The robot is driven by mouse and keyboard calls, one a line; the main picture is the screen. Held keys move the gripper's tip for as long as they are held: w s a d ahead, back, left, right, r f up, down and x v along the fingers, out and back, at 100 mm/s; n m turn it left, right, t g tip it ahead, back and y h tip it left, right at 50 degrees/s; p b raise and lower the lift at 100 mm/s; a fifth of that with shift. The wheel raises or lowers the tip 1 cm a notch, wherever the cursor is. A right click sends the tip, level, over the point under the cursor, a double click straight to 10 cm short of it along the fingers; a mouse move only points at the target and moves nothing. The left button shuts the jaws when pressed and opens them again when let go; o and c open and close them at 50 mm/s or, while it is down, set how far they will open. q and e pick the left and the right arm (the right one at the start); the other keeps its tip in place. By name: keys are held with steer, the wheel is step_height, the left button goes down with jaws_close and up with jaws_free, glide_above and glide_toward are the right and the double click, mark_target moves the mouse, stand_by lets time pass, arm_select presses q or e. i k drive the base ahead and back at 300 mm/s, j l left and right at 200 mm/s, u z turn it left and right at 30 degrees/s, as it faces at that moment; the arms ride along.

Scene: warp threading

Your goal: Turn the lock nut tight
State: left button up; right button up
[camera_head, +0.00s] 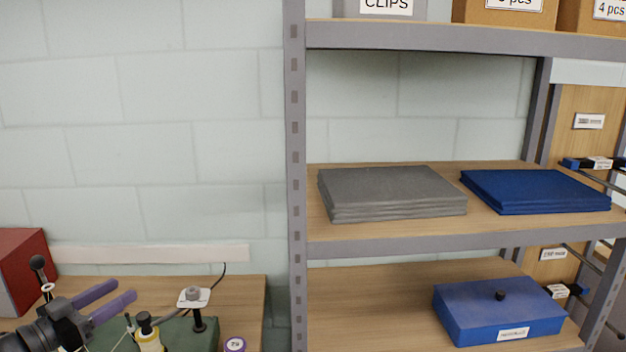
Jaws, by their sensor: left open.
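My left gripper (124,291) is at the lower left, its two purple fingers apart with nothing between them, pointing right. To its right, a small grey nut-like piece (193,294) sits on a white plate (205,299) at the top of a dark post (199,321). It looks like the lock nut, but it is too small to be sure. The fingertips are apart from it. The post stands at a dark green block (180,335), cut off by the bottom edge. My right gripper is out of view.
A yellow bottle with a black top (148,338) stands close to my gripper. A red box (18,268) is far left. A grey shelf upright (295,180) bounds the right.

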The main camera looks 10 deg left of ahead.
mark_target(193, 293)
steer(key=k+l, duration=0.2)
steer(key=k, duration=0.3)
steer(key=k+l, duration=0.2)
steer(key=k, duration=0.25)
